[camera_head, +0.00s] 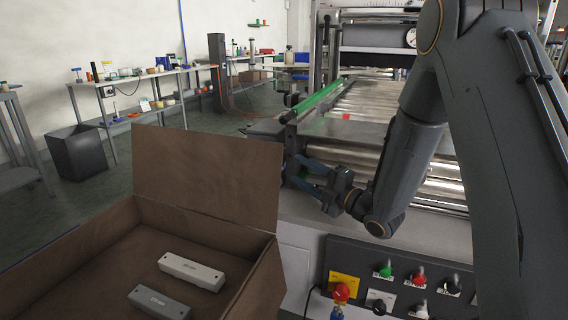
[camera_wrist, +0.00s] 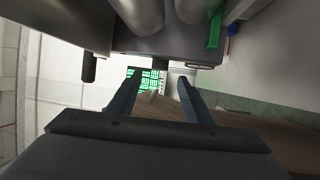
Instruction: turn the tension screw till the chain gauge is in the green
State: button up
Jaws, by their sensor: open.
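My gripper (camera_head: 294,174) is at the near left corner of the roller conveyor, its fingers pointing left. A pale stub (camera_wrist: 181,73) shows just beyond the right fingertip. I cannot tell which is the tension screw. A round white dial (camera_head: 411,38) is on the machine at the back; whether it is the chain gauge is unclear, and its reading is too small to make out.
An open brown box (camera_head: 207,177) with two grey blocks stands at the near left of the machine. A control panel (camera_head: 400,285) with buttons and a red knob is below my gripper. The conveyor rollers (camera_head: 375,100) lie behind it. A green patterned panel (camera_wrist: 145,80) shows past the fingertips.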

jog(key=x, duration=0.7)
jog(key=shift+a+b, duration=0.15)
jog(key=shift+b, duration=0.15)
jog(key=shift+w+r, duration=0.1)
jog(key=shift+w, duration=0.05)
jog(key=c, duration=1.1)
jog(key=shift+o, duration=0.2)
jog(key=shift+f+m+t+y+b, duration=0.3)
jog(key=shift+m+t+y+b, duration=0.7)
jog(key=shift+b, duration=1.2)
jog(key=o, duration=1.1)
jog(key=shift+c, duration=0.2)
jog(key=v, duration=0.8)
jog(key=shift+p, duration=0.45)
